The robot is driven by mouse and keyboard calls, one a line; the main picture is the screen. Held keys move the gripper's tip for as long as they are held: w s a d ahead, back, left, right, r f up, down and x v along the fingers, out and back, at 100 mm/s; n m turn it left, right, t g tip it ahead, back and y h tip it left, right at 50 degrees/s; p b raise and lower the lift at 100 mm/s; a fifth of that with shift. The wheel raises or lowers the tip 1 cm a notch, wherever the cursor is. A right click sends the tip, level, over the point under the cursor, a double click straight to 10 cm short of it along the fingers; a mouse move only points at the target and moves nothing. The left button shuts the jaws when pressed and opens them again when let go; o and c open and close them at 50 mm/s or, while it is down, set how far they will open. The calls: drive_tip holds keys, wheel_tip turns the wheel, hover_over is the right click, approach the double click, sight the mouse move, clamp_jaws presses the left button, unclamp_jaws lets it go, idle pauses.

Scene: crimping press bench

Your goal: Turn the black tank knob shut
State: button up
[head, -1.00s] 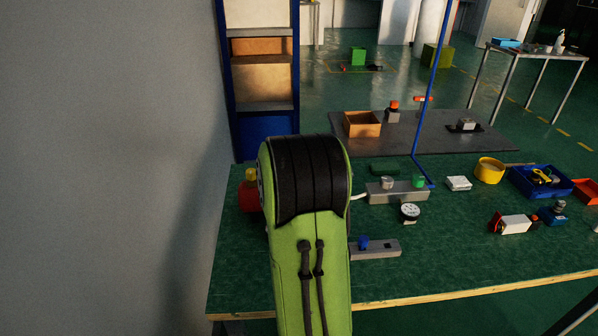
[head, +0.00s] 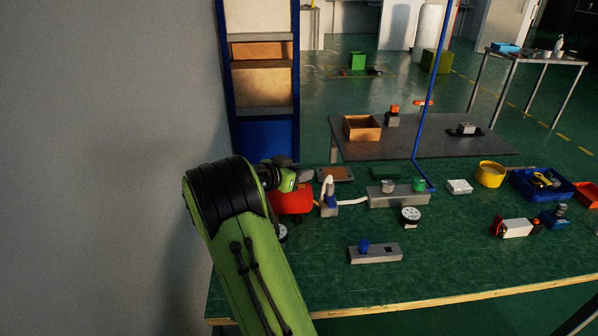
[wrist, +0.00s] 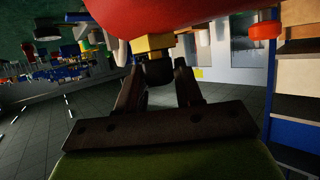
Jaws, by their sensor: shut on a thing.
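The red tank (head: 292,202) lies at the left of the green bench, partly hidden by my arm in the head view. In the wrist view the red tank (wrist: 165,14) fills the top of the picture, with a yellow fitting (wrist: 154,43) on it. The dark tank knob (wrist: 158,71) is against the yellow fitting, between the fingers. My gripper (wrist: 157,82) is shut on the knob. The knob's angle cannot be told.
A grey block with a blue knob (head: 376,253) lies in front of the tank. A grey manifold (head: 398,197) and a white gauge (head: 410,216) are to its right. A wall stands close on the left. The bench front (head: 440,272) is clear.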

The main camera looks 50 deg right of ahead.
drive_tip(key=shift+f, duration=0.2)
drive_tip(key=o, duration=1)
drive_tip(key=shift+c, duration=0.2)
drive_tip(key=shift+r, duration=0.1)
drive_tip(key=p+v, duration=0.3)
drive_tip(key=v, duration=1.2)
drive_tip(key=shift+a+r, duration=0.2)
drive_tip(key=shift+a, duration=0.1)
drive_tip(key=shift+w, duration=0.1)
